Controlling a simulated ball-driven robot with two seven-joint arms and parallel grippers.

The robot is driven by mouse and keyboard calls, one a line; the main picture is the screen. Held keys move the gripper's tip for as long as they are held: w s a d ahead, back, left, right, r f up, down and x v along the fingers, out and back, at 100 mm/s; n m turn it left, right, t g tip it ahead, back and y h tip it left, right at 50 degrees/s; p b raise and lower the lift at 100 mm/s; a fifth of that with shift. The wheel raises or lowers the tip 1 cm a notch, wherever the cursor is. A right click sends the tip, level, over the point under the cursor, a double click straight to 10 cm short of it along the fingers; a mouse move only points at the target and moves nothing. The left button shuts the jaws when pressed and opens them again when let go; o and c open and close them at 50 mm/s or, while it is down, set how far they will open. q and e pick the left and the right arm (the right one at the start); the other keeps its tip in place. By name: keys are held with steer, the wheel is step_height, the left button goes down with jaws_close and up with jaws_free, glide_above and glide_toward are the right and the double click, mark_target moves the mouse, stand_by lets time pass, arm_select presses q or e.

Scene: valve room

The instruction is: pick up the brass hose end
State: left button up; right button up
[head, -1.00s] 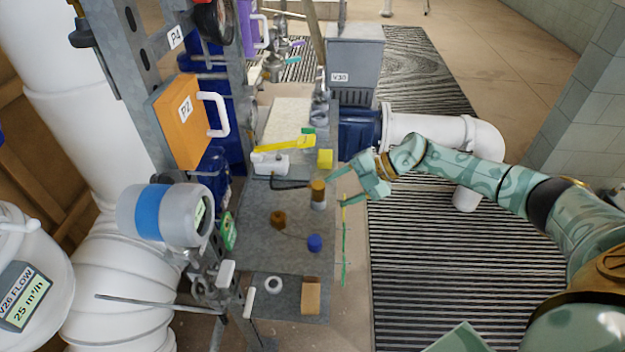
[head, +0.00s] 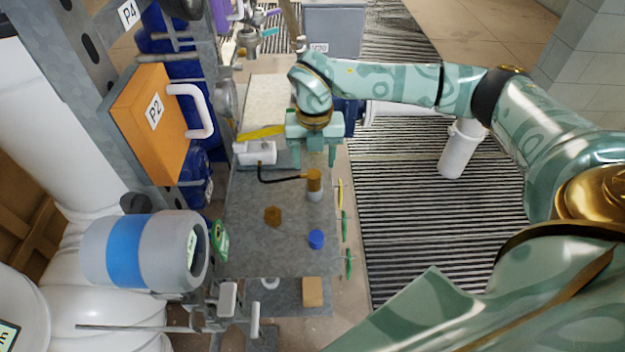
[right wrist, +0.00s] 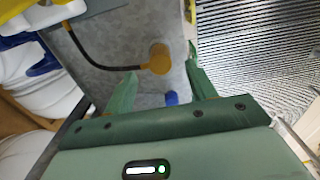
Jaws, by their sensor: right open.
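The brass hose end (head: 314,177) stands upright on the grey bench, its brass upper part above a grey lower part. A black hose runs from it to a white box (head: 255,152). My right gripper (head: 313,161) is open and empty, fingers pointing down, just behind the hose end in the head view. I cannot tell the height gap. In the right wrist view the hose end shows as a round brass top (right wrist: 160,58), just past the fingertips and roughly between their lines, apart from both fingers. My left gripper is not in view.
On the grey bench (head: 245,255) lie a brown-gold piece (head: 272,215) and a blue cap (head: 316,239). A yellow item (head: 262,132) lies behind the white box. Thin yellow and green pieces (head: 346,225) line the bench's right edge. An orange P2 box (head: 145,115) stands left.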

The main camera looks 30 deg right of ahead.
mark_target(314, 174)
step_height(314, 174, down, 6)
steer(key=shift+s+a+f+b, duration=0.15)
steer(key=shift+f+b, duration=0.1)
steer(key=shift+b, duration=0.4)
steer(key=shift+r, duration=0.1)
steer(key=c, duration=1)
